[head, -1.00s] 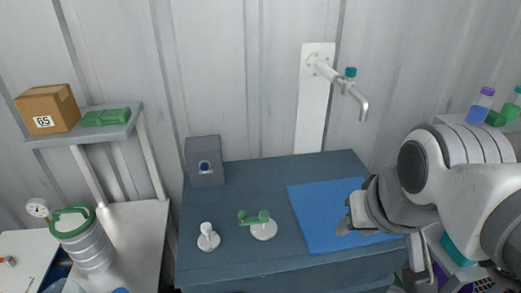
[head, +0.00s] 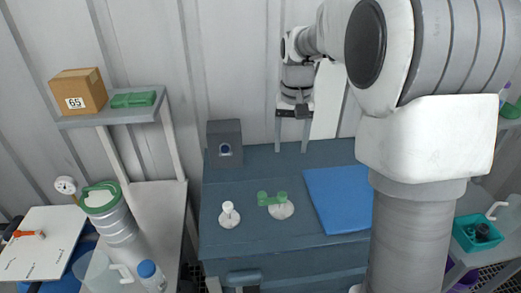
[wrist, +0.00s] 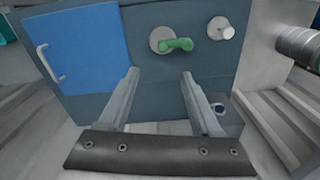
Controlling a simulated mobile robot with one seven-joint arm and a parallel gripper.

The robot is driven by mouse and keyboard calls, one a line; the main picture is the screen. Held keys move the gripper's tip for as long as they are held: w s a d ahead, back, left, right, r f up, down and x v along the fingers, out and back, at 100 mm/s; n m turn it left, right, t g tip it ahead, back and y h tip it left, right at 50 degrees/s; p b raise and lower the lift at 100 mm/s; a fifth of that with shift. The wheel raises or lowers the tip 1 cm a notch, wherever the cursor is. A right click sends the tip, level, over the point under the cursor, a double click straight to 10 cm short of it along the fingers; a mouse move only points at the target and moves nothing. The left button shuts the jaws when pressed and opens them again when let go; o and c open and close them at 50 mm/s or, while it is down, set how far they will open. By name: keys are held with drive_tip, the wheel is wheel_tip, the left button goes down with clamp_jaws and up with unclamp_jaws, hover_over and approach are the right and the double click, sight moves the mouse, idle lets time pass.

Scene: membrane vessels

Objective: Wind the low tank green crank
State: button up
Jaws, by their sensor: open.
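The green crank (head: 272,199) sits on a round white disc on top of the low blue-grey tank (head: 270,239). It has a bar with a rounded knob at each end. In the wrist view the green crank (wrist: 178,45) shows beyond the fingertips, slightly right of centre. My gripper (head: 291,140) points down near the tank's back edge, behind the crank and apart from it. In the wrist view my gripper (wrist: 160,74) is open with nothing between its fingers.
A white knob (head: 228,209) stands left of the crank. A blue panel (head: 339,194) lies to the right; its handle (wrist: 48,62) shows in the wrist view. A grey box (head: 225,144) stands at the tank's back left. My arm hides the right side.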

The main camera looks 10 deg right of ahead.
sight(282, 194)
drive_tip(key=f, duration=0.6)
drive_tip(key=w+f, duration=0.1)
drive_tip(key=f, duration=0.5)
drive_tip(key=f+p, duration=0.1)
drive_tip(key=f, duration=0.5)
drive_tip(key=shift+w+a+f, duration=0.2)
drive_tip(key=shift+a+f, duration=0.2)
drive_tip(key=shift+c, duration=0.2)
clamp_jaws()
idle(0.4)
